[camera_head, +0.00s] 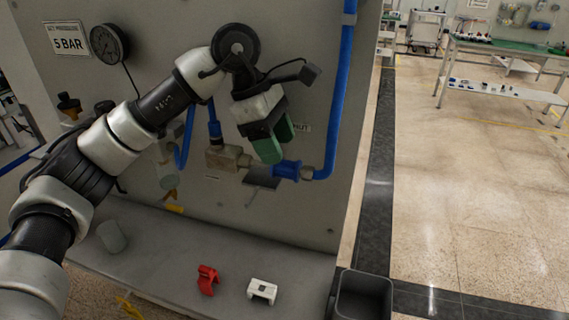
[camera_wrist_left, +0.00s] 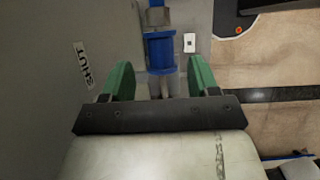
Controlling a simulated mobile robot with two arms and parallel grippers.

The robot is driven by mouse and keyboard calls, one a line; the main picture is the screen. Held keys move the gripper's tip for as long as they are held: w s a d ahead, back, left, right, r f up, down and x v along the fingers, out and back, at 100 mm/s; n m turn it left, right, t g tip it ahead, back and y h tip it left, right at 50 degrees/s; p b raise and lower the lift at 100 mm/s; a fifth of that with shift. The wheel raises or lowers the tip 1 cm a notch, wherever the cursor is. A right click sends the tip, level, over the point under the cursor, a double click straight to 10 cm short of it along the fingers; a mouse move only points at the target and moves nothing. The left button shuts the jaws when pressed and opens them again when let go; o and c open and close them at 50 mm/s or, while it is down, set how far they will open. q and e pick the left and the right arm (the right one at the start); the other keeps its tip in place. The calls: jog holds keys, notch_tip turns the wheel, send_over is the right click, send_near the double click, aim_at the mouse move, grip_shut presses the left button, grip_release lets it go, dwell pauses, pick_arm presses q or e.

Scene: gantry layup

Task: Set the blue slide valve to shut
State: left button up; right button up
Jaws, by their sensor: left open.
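The blue slide valve (camera_head: 287,170) sits on the pipe fitting at the lower middle of the grey panel, where the blue hose meets it. A label reading SHUT (camera_head: 301,128) is on the panel above it; it also shows in the left wrist view (camera_wrist_left: 86,65). My left gripper (camera_head: 277,147) is open, its green fingers just above the valve in the head view. In the left wrist view, the valve's blue sleeve (camera_wrist_left: 160,50) appears between the two open fingers (camera_wrist_left: 160,78). I cannot tell whether they touch it. My right gripper is not in view.
A red clip (camera_head: 207,280) and a white clip (camera_head: 262,291) lie on the grey ledge (camera_head: 170,255) below. A dark bin (camera_head: 363,296) stands at its right end. A gauge (camera_head: 109,43) is on the panel's upper left. A blue hose (camera_head: 342,90) runs down the panel's right side.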

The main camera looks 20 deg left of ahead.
pick_arm(q)
jog(key=b+v, duration=0.1)
jog(key=v, duration=0.5)
jog(key=shift+d, duration=0.1)
